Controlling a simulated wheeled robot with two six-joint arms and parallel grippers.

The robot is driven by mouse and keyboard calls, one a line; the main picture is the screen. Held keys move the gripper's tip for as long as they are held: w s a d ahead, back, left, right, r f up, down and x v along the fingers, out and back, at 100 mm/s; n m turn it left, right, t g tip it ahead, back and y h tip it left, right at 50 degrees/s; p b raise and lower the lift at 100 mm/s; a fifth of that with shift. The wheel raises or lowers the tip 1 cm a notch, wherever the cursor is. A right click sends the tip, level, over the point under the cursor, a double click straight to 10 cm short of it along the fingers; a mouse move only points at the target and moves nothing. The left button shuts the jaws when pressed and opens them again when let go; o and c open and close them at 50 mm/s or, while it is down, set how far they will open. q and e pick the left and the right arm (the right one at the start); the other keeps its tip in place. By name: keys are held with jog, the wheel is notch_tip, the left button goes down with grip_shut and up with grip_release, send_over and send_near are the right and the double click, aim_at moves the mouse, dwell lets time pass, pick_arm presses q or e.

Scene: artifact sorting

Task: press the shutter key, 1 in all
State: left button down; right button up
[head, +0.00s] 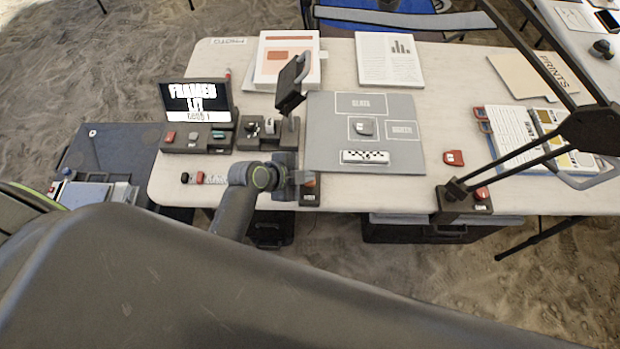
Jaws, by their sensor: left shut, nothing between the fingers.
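My left gripper (300,180) is shut and empty at the front edge of the table, left of the grey board. It is over or right beside a small dark block (310,200) with an orange-red key (309,182), partly hidden by the gripper. I cannot tell whether the fingers touch the key, or read its label. A screen (196,98) at the left reads "FRAMED 1/1", with a smaller line below. A dark console (205,147) in front of it carries a red key (170,136) and other keys. My right gripper is not in view.
A camera-like head on a stand (291,88) rises behind the gripper. The grey board (330,110) holds a grey piece (364,126) and a checkered scale bar (364,157). A lamp base (462,208) and red tag (453,158) are at right.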

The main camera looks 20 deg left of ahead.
pick_arm(q)
jog(key=shift+f, duration=0.3)
dwell(0.5)
jog(key=shift+r+p, duration=0.7)
jog(key=shift+r, duration=0.25)
notch_tip(320, 180, up, 5)
jog(key=p, duration=0.5)
dwell(0.5)
